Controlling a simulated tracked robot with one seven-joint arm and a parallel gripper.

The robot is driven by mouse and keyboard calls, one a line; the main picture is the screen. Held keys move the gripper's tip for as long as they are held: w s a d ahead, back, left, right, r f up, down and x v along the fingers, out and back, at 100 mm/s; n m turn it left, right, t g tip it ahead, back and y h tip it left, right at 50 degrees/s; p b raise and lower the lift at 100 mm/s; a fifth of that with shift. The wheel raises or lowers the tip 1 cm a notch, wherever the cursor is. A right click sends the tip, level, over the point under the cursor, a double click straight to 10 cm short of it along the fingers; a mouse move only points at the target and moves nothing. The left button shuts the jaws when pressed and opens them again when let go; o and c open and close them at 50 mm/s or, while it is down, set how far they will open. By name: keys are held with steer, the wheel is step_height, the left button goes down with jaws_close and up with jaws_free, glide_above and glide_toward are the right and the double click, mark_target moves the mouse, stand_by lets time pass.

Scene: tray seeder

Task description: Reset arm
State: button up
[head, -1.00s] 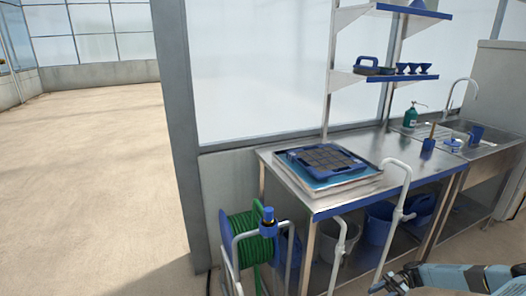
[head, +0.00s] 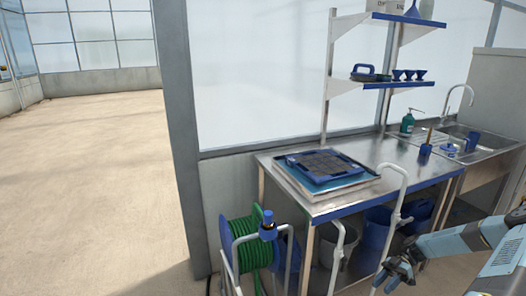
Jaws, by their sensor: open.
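My gripper (head: 392,276) is open and empty at the lower right of the head view. It is in front of the steel bench, near the white bent pipe (head: 395,215), and appears apart from it, though the exact gap is hard to tell. My blue-grey arm (head: 462,238) comes in from the right edge. The finger details are small in this view.
A blue seeder tray (head: 322,166) lies on the steel bench (head: 408,168). A green hose reel (head: 253,243) stands at the front left. Buckets (head: 378,226) sit under the bench. A sink (head: 476,147) is at the right. Open floor (head: 90,160) lies left.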

steer(key=a+r+m+t+h, duration=0.1)
steer(key=a+r+m+h, duration=0.25)
steer(key=r, duration=0.75)
steer(key=a+r+m+t+h, duration=0.2)
steer(key=a+r+m+h, duration=0.15)
steer(key=r, duration=0.85)
steer(key=a+r+m+t+h, duration=0.1)
steer(key=a+r+m+h, duration=0.3)
steer(key=r, duration=0.7)
steer(key=s+a+r+m+t+h, duration=0.1)
steer(key=s+a+r+m+t, duration=0.3)
steer(key=s+r, duration=0.4)
steer(key=s+a+r+m+t, duration=0.4)
steer(key=s+r, duration=0.5)
steer(key=s, duration=0.3)
steer(key=shift+a+r+m+t+h, duration=0.25)
steer(key=shift+m+t+h, duration=0.2)
steer(key=shift+t, duration=0.45)
